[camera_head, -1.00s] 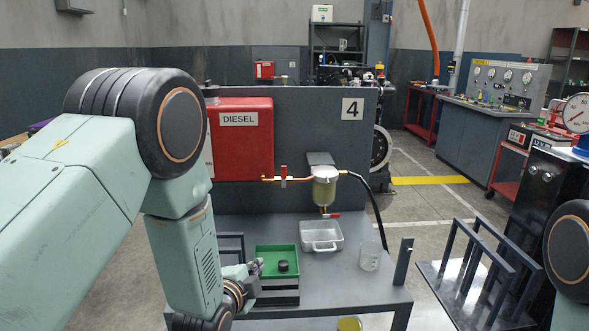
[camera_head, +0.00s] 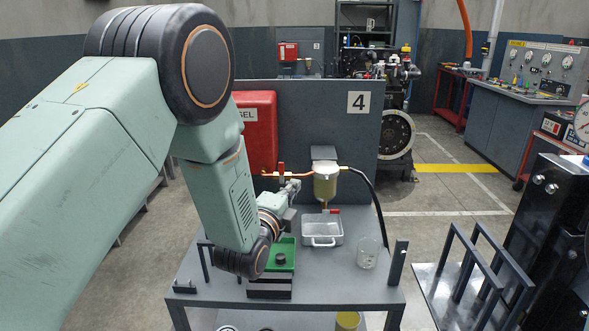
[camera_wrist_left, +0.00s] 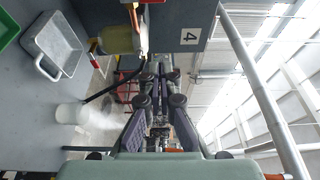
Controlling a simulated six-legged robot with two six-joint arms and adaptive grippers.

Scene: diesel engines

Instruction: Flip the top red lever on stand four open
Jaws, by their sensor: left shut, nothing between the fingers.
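Stand four's panel bears a white sign with a 4 (camera_head: 357,102). The top red lever (camera_head: 281,168) stands upright on the copper pipe, left of the fuel filter (camera_head: 325,182). A second red lever (camera_head: 331,211) lies level below the filter; it also shows in the wrist view (camera_wrist_left: 95,64). My left gripper (camera_head: 292,187) is shut and empty, just below the top lever and left of the filter. Whether it touches the lever cannot be told. In the wrist view its fingers (camera_wrist_left: 160,82) point towards the panel side. My right gripper is not in view.
The red diesel tank (camera_head: 257,130) is partly behind my left arm. A dark hose (camera_head: 377,210) runs down right of the filter.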

